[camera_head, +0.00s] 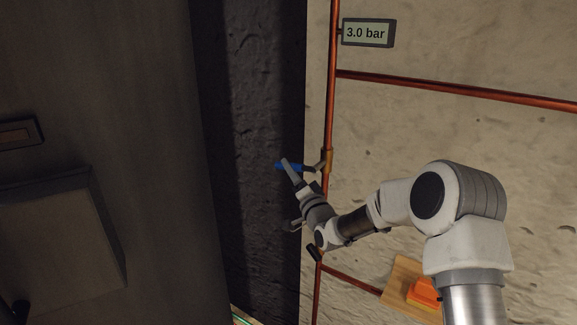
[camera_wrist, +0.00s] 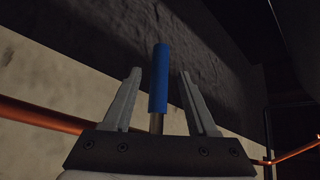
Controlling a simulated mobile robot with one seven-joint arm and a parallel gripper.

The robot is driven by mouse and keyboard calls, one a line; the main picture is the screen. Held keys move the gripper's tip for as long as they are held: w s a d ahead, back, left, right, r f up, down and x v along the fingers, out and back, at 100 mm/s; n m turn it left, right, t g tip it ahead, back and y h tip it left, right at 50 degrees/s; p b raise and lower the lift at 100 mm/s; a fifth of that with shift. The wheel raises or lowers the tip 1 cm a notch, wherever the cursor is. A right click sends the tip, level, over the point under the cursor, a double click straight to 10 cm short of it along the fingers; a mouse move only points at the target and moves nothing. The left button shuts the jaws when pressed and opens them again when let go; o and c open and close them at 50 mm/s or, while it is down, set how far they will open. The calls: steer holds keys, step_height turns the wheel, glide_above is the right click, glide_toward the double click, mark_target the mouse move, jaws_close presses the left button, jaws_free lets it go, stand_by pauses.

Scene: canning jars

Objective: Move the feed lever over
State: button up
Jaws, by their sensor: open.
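The feed lever (camera_wrist: 158,80) has a blue grip on a bare metal stem, and in the wrist view it stands between the two fingers of my gripper (camera_wrist: 158,88). The fingers are open, with a visible gap on each side of the blue grip. In the head view the blue lever (camera_head: 281,166) points left from a brass valve (camera_head: 327,162) on the vertical copper pipe (camera_head: 331,100). My gripper (camera_head: 288,168) is at the lever there and hides part of it.
A display reading 3.0 bar (camera_head: 367,33) is beside the pipe's upper part. A copper branch pipe (camera_head: 450,88) runs right along the pale rough wall. A dark cabinet (camera_head: 110,100) fills the left. An orange item (camera_head: 424,293) sits on a wooden board (camera_head: 400,277) at lower right.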

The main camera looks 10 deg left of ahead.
steer(key=shift+x, duration=1.25)
jaws_close()
stand_by(0.6)
